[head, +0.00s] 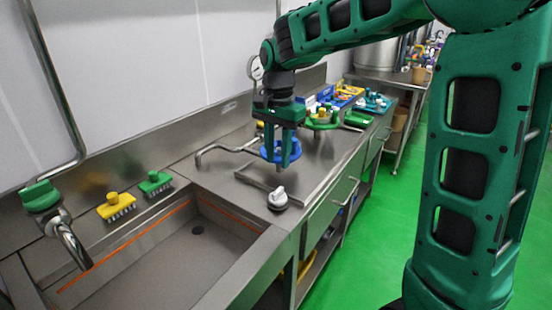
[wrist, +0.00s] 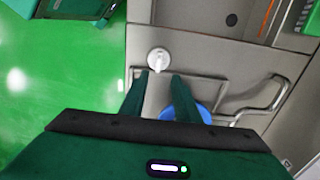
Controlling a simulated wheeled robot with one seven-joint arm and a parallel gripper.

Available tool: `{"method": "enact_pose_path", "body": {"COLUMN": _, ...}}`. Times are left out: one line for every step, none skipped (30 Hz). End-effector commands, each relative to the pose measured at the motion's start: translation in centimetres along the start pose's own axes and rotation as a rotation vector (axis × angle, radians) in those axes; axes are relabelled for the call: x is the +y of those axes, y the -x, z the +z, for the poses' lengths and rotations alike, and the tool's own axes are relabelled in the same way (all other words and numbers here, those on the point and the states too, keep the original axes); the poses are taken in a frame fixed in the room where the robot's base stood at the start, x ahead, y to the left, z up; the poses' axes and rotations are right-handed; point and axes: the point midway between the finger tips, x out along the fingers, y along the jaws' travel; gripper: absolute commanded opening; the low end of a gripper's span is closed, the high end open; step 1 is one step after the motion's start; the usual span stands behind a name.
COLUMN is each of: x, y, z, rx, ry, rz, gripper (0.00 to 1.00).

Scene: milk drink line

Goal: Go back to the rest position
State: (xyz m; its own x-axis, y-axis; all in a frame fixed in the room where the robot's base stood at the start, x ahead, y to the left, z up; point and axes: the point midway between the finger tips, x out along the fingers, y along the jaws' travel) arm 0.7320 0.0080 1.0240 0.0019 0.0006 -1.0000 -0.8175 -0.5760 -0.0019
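My gripper (head: 283,162) is at the end of my green arm, above the steel counter and pointing down. In the wrist view my gripper (wrist: 162,75) shows two green fingers with a gap between them and nothing held. A white and grey knob-like piece (head: 278,199) stands on the counter just in front of the gripper; it also shows beyond the fingertips in the wrist view (wrist: 158,59). A blue round item (head: 268,152) is on the counter behind the fingers, partly hidden by them.
A steel sink (head: 170,255) is at the left, with a yellow brush (head: 115,206) and a green brush (head: 154,182) on its back ledge. A bent steel pipe (head: 222,148) lies beside the gripper. Colourful trays stand farther back. Green floor (head: 365,230) is clear at the right.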

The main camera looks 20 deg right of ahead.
Motion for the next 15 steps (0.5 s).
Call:
{"method": "enact_pose_path", "body": {"x": 0.0, "y": 0.0, "z": 0.0, "rx": 0.0, "ry": 0.0, "rz": 0.0, "gripper": 0.29}}
{"method": "enact_pose_path", "body": {"x": 0.0, "y": 0.0, "z": 0.0, "rx": 0.0, "ry": 0.0, "rz": 0.0, "gripper": 0.29}}
{"method": "enact_pose_path", "body": {"x": 0.0, "y": 0.0, "z": 0.0, "rx": 0.0, "ry": 0.0, "rz": 0.0, "gripper": 0.29}}
{"method": "enact_pose_path", "body": {"x": 0.0, "y": 0.0, "z": 0.0, "rx": 0.0, "ry": 0.0, "rz": 0.0, "gripper": 0.29}}
{"method": "enact_pose_path", "body": {"x": 0.0, "y": 0.0, "z": 0.0, "rx": 0.0, "ry": 0.0, "rz": 0.0, "gripper": 0.29}}
{"method": "enact_pose_path", "body": {"x": 0.0, "y": 0.0, "z": 0.0, "rx": 0.0, "ry": 0.0, "rz": 0.0, "gripper": 0.29}}
{"method": "enact_pose_path", "body": {"x": 0.1, "y": 0.0, "z": 0.0, "rx": 0.0, "ry": 0.0, "rz": 0.0, "gripper": 0.29}}
{"method": "enact_pose_path", "body": {"x": 0.2, "y": 0.0, "z": -0.1, "rx": 0.001, "ry": 0.001, "rz": 0.001, "gripper": 0.29}}
{"method": "enact_pose_path", "body": {"x": 0.6, "y": 0.0, "z": -0.2, "rx": 0.003, "ry": 0.003, "rz": 0.001, "gripper": 0.29}}
{"method": "enact_pose_path", "body": {"x": 1.1, "y": 0.1, "z": -0.4, "rx": 0.005, "ry": 0.007, "rz": 0.002, "gripper": 0.29}}
{"method": "enact_pose_path", "body": {"x": 1.8, "y": 0.2, "z": -0.6, "rx": 0.008, "ry": 0.012, "rz": 0.004, "gripper": 0.29}}
{"method": "enact_pose_path", "body": {"x": 3.1, "y": 0.3, "z": -0.9, "rx": 0.013, "ry": 0.023, "rz": 0.006, "gripper": 0.29}}
{"method": "enact_pose_path", "body": {"x": 4.2, "y": 0.4, "z": -1.3, "rx": 0.016, "ry": 0.032, "rz": 0.009, "gripper": 0.29}}
{"method": "enact_pose_path", "body": {"x": 5.6, "y": 0.5, "z": -1.6, "rx": 0.02, "ry": 0.043, "rz": 0.011, "gripper": 0.29}}
{"method": "enact_pose_path", "body": {"x": 7.7, "y": 0.5, "z": -2.0, "rx": 0.025, "ry": 0.061, "rz": 0.015, "gripper": 0.29}}
